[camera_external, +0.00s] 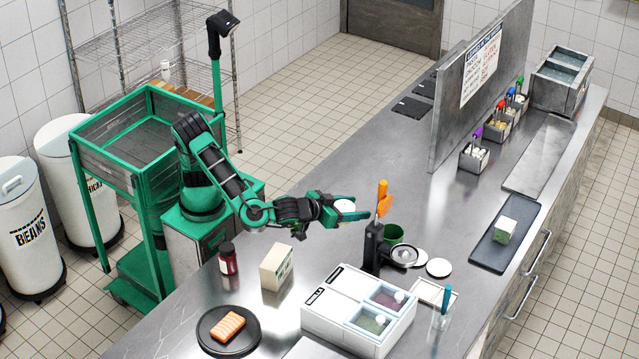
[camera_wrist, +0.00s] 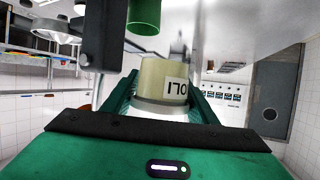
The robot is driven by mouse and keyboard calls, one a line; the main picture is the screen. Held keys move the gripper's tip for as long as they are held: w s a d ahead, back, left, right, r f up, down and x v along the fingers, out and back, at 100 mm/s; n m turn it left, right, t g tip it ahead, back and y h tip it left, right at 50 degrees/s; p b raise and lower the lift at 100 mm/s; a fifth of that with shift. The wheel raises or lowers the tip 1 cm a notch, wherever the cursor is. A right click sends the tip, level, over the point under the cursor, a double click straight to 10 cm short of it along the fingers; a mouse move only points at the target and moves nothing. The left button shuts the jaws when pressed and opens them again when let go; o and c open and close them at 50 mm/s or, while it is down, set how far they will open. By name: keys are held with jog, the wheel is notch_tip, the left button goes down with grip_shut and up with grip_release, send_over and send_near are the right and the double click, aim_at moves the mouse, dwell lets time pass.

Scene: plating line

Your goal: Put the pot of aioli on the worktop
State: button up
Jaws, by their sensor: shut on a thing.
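The pot of aioli (camera_wrist: 162,82) is a small pale, cream-coloured pot. In the wrist view part of its label shows upside down, reading "OLI". It sits between the green fingers of my gripper (camera_wrist: 160,100), which is shut on it. In the outside view my gripper (camera_external: 340,208) reaches out over the steel worktop (camera_external: 330,165), with the pot's white top (camera_external: 345,205) showing between the fingers. I cannot tell whether the pot's base touches the worktop.
A black holder (camera_external: 374,250) with an orange spatula (camera_external: 384,198) stands close right of my gripper, beside a green cup (camera_external: 394,234). A carton (camera_external: 276,268), dark red jar (camera_external: 228,259) and white ingredient box (camera_external: 340,305) stand nearer. The worktop behind my gripper is clear.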

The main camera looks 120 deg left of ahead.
jog(key=s+a+n+g+y, duration=0.1)
jog(key=s+a+n+g, duration=0.15)
jog(key=a, duration=1.85)
jog(key=s+a+n+g, duration=0.2)
jog(key=s+a+g, duration=0.15)
jog(key=a, duration=1.75)
jog(key=s+a+n+g+h, duration=0.1)
jog(key=s+a+n+g, duration=0.35)
jog(key=s+a, duration=2.65)
send_over(390, 127)
jog(key=shift+n, duration=0.3)
notch_tip(390, 127, down, 12)
jog(key=shift+d+r, duration=0.1)
jog(key=shift+f, duration=2.05)
